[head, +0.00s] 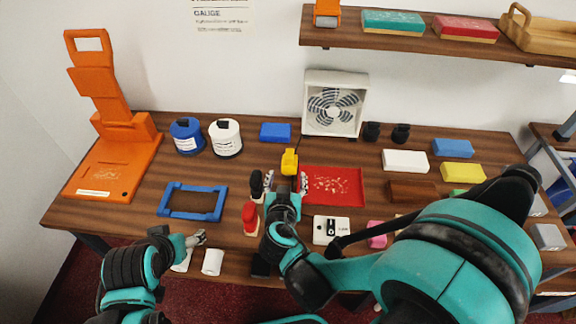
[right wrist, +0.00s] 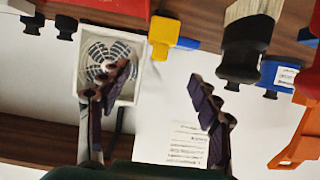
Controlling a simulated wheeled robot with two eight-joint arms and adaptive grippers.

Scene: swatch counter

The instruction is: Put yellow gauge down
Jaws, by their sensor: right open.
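The yellow gauge (head: 289,161) stands on the wooden counter (head: 345,157), just left of the red tray (head: 335,185). In the right wrist view, which is upside down, the gauge (right wrist: 160,38) shows beyond and between my right gripper's fingers. My right gripper (head: 280,184) is open and empty, on the near side of the gauge and apart from it. Its two dark fingers (right wrist: 158,105) also show in the right wrist view. My left gripper (head: 197,238) is low at the counter's front left, near small white pieces; its jaw opening is unclear.
A red item (head: 250,218) stands close to my right gripper. A fan (head: 334,103), a blue block (head: 275,132) and blue and white jars (head: 225,138) stand behind. A blue frame (head: 192,202) and orange stand (head: 112,155) are left. Several coloured blocks lie right.

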